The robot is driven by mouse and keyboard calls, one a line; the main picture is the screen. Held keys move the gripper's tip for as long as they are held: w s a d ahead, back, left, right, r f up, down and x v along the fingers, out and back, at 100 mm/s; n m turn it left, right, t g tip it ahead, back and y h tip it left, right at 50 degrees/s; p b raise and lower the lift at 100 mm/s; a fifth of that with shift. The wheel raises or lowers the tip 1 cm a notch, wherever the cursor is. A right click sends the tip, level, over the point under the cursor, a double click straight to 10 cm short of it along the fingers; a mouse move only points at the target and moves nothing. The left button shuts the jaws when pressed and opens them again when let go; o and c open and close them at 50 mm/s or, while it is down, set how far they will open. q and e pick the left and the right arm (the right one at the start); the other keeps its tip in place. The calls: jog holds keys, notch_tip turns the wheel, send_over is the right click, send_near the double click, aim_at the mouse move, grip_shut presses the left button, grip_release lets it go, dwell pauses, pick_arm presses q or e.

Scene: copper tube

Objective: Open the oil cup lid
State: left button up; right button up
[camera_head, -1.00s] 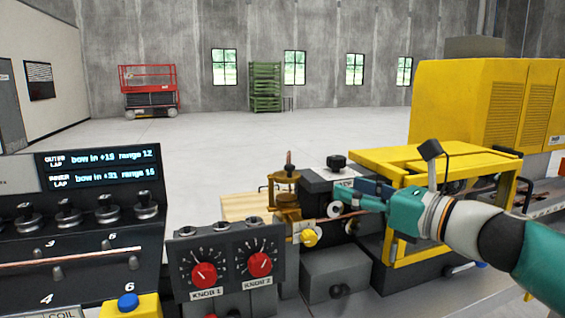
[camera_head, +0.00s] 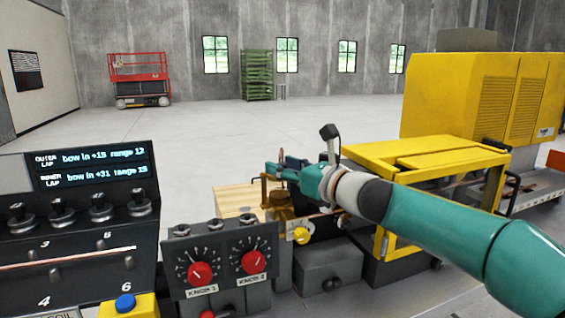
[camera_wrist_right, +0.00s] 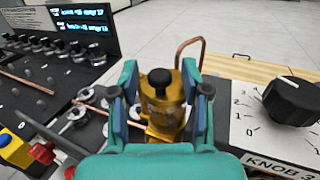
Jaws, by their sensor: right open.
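The oil cup (camera_wrist_right: 160,102) is a brass body with a black knob (camera_wrist_right: 160,81) on its top, standing in the middle of the right wrist view. My right gripper (camera_wrist_right: 159,90) is open, with one finger on each side of the cup in that view. I cannot tell whether the fingers touch it. The lid appears to sit on the cup. In the head view my right gripper (camera_head: 280,167) is over the brass fixture, and the gripper and wrist hide most of the cup. My left gripper is not in view.
A bent copper tube (camera_wrist_right: 189,42) rises just behind the cup. A black dial, knob 3 (camera_wrist_right: 292,98), is at right in the wrist view. The control box with red knobs (camera_head: 220,262) stands in front, and a yellow frame (camera_head: 420,166) stands right.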

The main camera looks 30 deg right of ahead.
jog(key=shift+w, duration=0.45)
jog(key=c, duration=0.8)
jog(key=shift+s+a, duration=0.15)
grip_shut()
